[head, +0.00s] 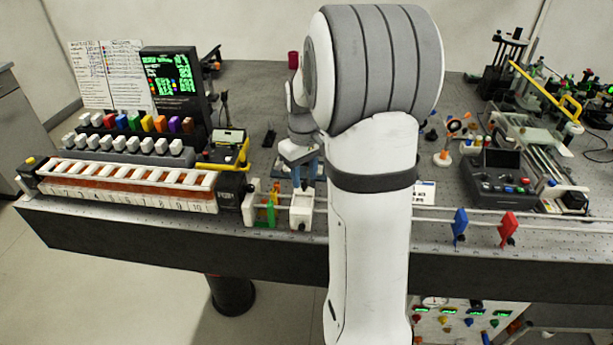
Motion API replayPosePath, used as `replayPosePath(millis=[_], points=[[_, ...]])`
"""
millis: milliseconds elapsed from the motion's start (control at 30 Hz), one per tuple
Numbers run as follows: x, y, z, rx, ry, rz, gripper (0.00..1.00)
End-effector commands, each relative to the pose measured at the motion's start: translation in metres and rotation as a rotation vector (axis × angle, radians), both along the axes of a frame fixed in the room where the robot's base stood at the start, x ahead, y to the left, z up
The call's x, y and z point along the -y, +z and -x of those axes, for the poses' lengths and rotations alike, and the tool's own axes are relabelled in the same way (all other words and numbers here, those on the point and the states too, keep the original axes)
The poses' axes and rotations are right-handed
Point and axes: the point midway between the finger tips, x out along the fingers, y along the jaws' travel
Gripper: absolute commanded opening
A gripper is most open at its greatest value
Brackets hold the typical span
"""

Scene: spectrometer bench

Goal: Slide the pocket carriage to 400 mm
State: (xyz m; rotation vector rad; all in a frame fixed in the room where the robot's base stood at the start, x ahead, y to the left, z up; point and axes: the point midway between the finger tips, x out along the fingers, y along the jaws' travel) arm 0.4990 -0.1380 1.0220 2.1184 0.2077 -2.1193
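A white block-like carriage (301,212) with a small dark spot on its face sits on the rail at the bench's front edge, just left of my arm. I take it for the pocket carriage. The rail (437,219) runs right from there; my arm hides its middle. My gripper (306,180) points down with bluish fingers just above and behind the white carriage in the picture. Whether it touches the carriage or is open cannot be made out. The scale marks on the rail are too small to read.
A blue plate (460,226) and a red plate (507,229) stand on the rail at right. Green and orange pieces (271,206) stand left of the carriage, beside a long numbered rack (130,186). A dark control box (497,176) stands behind the rail at right.

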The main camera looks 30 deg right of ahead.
Motion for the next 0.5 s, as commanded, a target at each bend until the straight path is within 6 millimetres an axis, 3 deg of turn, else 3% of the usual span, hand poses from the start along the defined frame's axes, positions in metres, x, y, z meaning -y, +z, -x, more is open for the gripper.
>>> replayPosePath(millis=[133, 433, 500], points=[[0.0001, -0.0125, 0.0004, -0.001, -0.001, 0.000, 0.36], [0.0004, -0.0151, 0.0004, 0.000, -0.002, 0.000, 0.36], [0.0004, -0.0151, 0.0005, 0.000, -0.002, 0.000, 0.30]])
